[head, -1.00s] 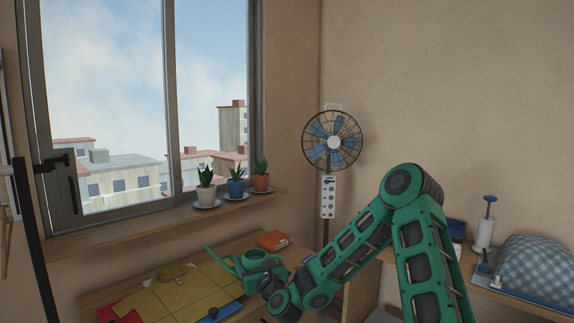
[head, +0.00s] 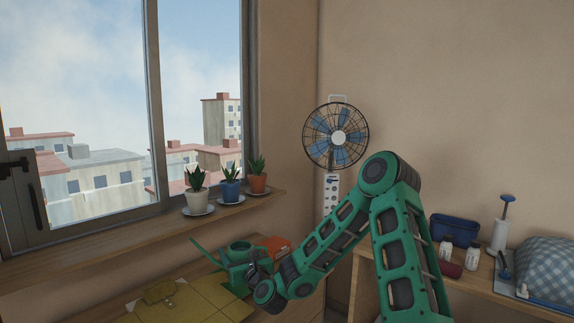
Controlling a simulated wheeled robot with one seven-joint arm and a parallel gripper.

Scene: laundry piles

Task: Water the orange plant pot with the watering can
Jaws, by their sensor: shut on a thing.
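The orange plant pot (head: 258,184) holds a small green plant and stands on the window sill, the rightmost of three pots. The green watering can (head: 238,256) is below the sill, above the desk, with its long spout pointing up and left. My gripper (head: 256,275) is at the right side of the can and shut on it. The fingers are small and partly hidden by the wrist and the can. The can is below and slightly left of the orange pot, apart from it.
A blue pot (head: 230,190) and a white pot (head: 197,202) stand left of the orange one on saucers. An orange book (head: 274,245) lies behind the can. A fan (head: 337,137) stands in the corner.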

